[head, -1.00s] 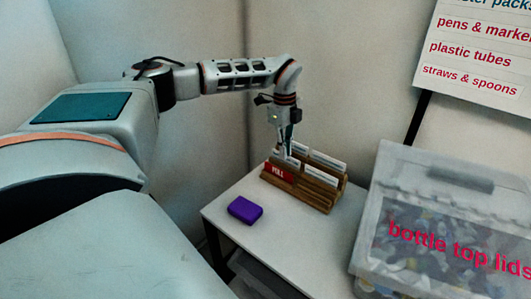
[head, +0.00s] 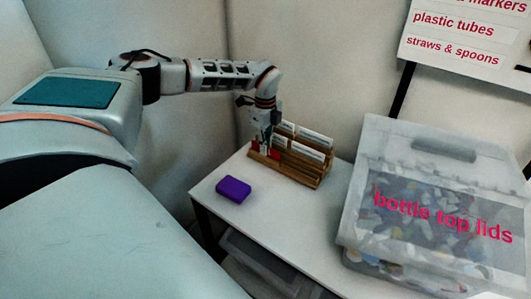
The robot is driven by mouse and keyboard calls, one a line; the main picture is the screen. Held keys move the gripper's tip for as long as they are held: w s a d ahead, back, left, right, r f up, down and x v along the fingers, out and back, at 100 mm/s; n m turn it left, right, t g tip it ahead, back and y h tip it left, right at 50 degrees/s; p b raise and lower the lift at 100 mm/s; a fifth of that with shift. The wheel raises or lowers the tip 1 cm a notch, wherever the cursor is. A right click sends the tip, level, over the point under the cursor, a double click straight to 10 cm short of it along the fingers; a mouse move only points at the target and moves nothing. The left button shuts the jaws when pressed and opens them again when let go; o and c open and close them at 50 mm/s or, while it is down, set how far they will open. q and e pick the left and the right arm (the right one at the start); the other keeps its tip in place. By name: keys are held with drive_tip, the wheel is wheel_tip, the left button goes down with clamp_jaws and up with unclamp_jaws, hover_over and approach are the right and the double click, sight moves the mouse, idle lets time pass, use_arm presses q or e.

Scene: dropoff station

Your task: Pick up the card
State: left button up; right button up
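A wooden card holder (head: 312,181) stands on a white table, with white cards (head: 308,150) in its rear slots. A red card (head: 276,153) stands upright at the front left of the holder. My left gripper (head: 264,151) points down at the red card, and its fingers cover the middle of the card. Red shows on both sides of the fingers. The fingers are too small and blurred to tell whether they are closed on the card. My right gripper is out of view.
A purple box (head: 233,189) lies on the white table (head: 270,215), left of the holder. A clear bin labelled "bottle top lids" (head: 400,165) stands to the right. Walls close in behind the table. A grey tray (head: 262,262) is below the table.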

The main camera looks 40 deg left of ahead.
use_arm(q)
clamp_jaws()
drive_tip(key=shift+r, duration=0.15)
